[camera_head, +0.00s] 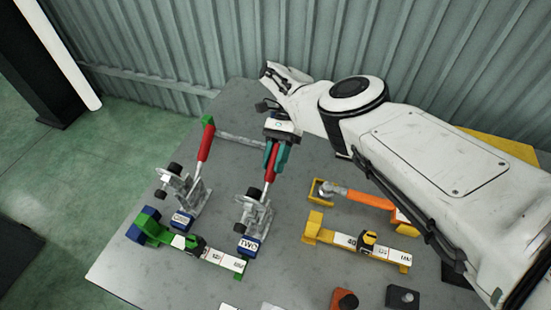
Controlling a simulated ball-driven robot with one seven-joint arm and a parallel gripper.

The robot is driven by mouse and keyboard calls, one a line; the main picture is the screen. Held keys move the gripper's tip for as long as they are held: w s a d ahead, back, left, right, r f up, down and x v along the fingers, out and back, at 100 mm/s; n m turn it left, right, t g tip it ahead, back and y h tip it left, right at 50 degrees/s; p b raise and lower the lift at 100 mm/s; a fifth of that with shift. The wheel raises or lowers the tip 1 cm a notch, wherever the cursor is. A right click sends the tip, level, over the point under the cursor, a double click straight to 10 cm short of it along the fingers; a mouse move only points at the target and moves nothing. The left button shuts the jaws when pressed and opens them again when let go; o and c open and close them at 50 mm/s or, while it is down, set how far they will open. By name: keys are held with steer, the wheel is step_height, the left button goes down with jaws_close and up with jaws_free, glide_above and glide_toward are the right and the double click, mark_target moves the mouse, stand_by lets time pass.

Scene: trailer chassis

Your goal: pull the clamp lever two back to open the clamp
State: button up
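Clamp two (255,212) is a grey metal toggle clamp with a blue block labelled "TWO" at its foot. Its lever with a red grip (270,170) stands up, leaning slightly right. My gripper (274,160) points down over the upper end of this lever. Its teal fingers lie on either side of the red grip, very close to it. The top of the lever is hidden by the fingers and gripper body. I cannot tell whether the fingers press on the grip.
A second clamp (180,190) with a red, green-tipped lever (205,140) stands close on the left. A green-and-white gauge (190,243) lies in front. A yellow gauge (355,241) and an orange-handled tool (350,195) lie right. A corrugated wall (200,50) stands behind the table.

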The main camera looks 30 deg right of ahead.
steer(key=o, duration=0.5)
steer(key=shift+d+f, duration=0.1)
steer(key=shift+c, duration=0.2)
